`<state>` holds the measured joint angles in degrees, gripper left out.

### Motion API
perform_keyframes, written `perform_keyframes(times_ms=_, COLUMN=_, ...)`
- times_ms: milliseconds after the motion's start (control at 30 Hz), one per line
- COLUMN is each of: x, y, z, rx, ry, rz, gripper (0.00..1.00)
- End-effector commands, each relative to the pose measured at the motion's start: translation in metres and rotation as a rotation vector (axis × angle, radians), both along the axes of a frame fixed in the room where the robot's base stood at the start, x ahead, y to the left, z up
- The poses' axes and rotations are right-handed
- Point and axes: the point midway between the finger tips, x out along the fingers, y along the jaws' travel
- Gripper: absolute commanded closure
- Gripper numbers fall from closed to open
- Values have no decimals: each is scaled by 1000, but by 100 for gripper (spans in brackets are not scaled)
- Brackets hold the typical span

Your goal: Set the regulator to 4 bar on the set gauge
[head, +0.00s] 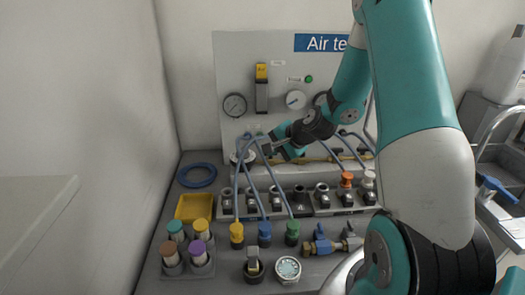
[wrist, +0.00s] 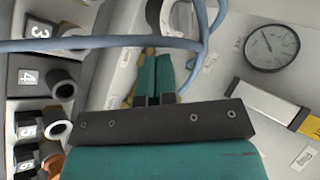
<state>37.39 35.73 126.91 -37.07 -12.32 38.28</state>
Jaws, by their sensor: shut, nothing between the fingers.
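My gripper (head: 262,147) is at the panel's lower left, beside a pale round part (head: 243,158) that may be the regulator knob; contact is unclear. In the wrist view its teal fingers (wrist: 156,60) are together and empty, with a blue hose passing over them. A pale ring-shaped part, cut by the top edge, lies just beyond the tips (wrist: 178,16). A round dial gauge (head: 235,105) is on the panel's left and shows in the wrist view (wrist: 272,47). A second gauge (head: 296,99) is mid-panel; a third (head: 320,99) is partly behind my arm. Their labels and readings are too small to read.
Blue hoses (head: 267,178) loop down in front of the panel near my gripper. A row of numbered black blocks (wrist: 28,77) stands below.

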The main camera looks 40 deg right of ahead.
Motion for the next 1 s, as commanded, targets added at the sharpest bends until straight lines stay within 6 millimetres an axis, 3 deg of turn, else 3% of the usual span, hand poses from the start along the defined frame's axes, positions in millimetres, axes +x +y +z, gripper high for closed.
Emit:
perform_keyframes(times_ms=367, x=56, y=17, z=-53, rx=1, ry=1, rz=3, gripper=100)
perform_keyframes(times_ms=600, x=87, y=24, z=-53, rx=-1, ry=0, rz=0, gripper=100)
perform_keyframes(times_ms=1000, x=94, y=26, z=-55, rx=-1, ry=0, rz=-2, gripper=100)
